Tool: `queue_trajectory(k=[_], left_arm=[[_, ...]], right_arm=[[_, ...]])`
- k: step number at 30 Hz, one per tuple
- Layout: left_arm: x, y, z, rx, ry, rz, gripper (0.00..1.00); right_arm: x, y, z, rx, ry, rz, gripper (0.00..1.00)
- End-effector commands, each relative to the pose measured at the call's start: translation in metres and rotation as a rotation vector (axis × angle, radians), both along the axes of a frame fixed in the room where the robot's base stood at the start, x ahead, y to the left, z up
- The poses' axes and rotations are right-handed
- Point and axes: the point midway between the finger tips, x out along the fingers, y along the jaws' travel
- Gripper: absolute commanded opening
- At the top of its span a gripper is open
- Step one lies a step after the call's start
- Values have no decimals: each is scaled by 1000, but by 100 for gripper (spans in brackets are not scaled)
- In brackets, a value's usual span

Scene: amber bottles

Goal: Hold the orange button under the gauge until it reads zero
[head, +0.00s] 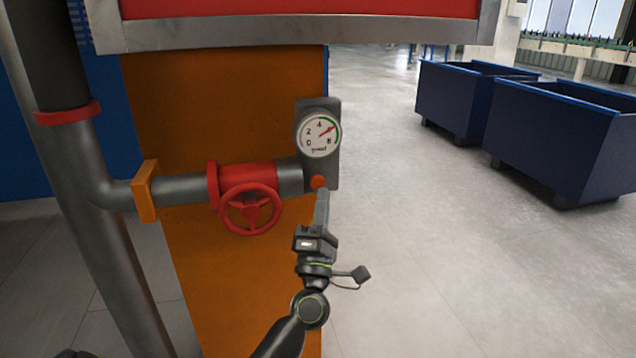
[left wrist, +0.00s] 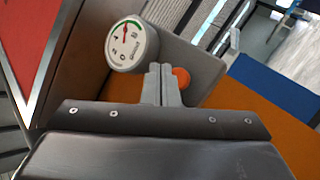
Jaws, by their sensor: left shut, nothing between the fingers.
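The round white gauge (head: 318,135) sits on a grey plate on the orange post's edge; it also shows in the left wrist view (left wrist: 131,44). Its red needle points up and right, past the 4, at about 6. The orange button (head: 318,182) is just below the dial; in the left wrist view the button (left wrist: 181,77) shows partly behind my fingertips, to their right. My left gripper (head: 322,194) is shut and empty, its tips right below the button. I cannot tell whether they touch it. My right gripper is out of view.
A red valve wheel (head: 250,208) on a grey pipe stands close left of my gripper. A red panel with a grey frame (head: 300,32) overhangs above. Blue bins (head: 565,140) stand at the back right. The floor to the right is clear.

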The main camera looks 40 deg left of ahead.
Motion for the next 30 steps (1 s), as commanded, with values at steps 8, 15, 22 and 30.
queue_trajectory(k=[8,15,22,30], left_arm=[[11,13,1,0,-1,0,0],[11,13,0,0,-1,1,0],[11,13,0,0,-1,1,0],[11,13,0,0,-1,1,0]], right_arm=[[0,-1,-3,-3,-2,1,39],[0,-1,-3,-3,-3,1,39],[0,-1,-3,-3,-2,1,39],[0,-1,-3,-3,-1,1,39]])
